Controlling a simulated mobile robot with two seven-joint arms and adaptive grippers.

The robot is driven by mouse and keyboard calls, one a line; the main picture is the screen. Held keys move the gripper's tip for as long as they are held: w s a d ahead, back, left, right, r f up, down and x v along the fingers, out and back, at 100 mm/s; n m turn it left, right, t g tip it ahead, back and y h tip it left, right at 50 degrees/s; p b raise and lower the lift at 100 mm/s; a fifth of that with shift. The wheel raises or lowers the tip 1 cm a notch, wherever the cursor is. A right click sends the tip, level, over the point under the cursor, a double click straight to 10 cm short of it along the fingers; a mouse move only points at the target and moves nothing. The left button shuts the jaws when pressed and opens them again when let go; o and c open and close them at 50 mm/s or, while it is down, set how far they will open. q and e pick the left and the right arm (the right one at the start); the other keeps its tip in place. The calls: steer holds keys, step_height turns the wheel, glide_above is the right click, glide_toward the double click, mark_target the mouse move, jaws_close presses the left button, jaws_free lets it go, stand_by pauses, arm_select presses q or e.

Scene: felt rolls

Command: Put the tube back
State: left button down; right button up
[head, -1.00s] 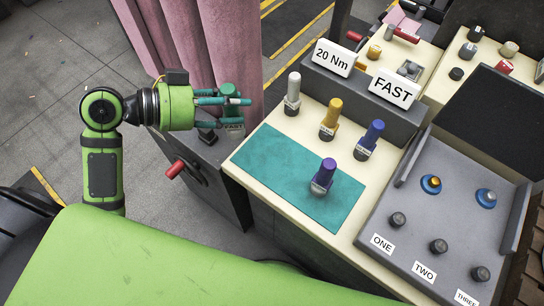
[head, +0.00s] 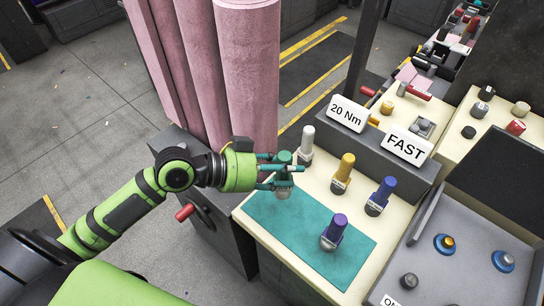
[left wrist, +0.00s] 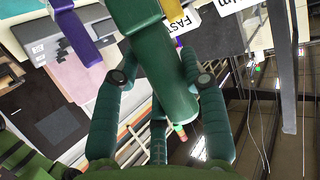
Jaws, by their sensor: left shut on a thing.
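My left gripper (head: 280,174) is shut on a green tube (head: 284,157), which it holds roughly upright at the far left corner of the teal mat (head: 290,240). I cannot tell how high its pale lower end is above the mat. In the left wrist view the green tube (left wrist: 160,70) lies between the fingers. A purple tube (head: 334,230) stands on the mat. A silver tube (head: 306,143), a yellow tube (head: 343,172) and a blue tube (head: 380,195) stand in a row behind the mat. My right gripper is not in view.
A dark raised ledge behind the tubes carries the signs "20 Nm" (head: 347,113) and "FAST" (head: 408,145). A grey tray (head: 465,210) with knobs lies at right. Pink felt rolls (head: 247,80) stand behind my left arm. A red handle (head: 184,213) sticks out at left.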

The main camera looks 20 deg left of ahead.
mark_target(281, 190)
arm_select(q)
steer(key=shift+s+d+f, duration=0.2)
steer(key=shift+s+f, duration=0.05)
steer(key=shift+f, duration=0.2)
step_height(281, 190, down, 6)
steer(key=b, duration=0.5)
steer(key=shift+f+b, duration=0.6)
stand_by(0.7)
steer(key=c, duration=0.6)
jaws_free()
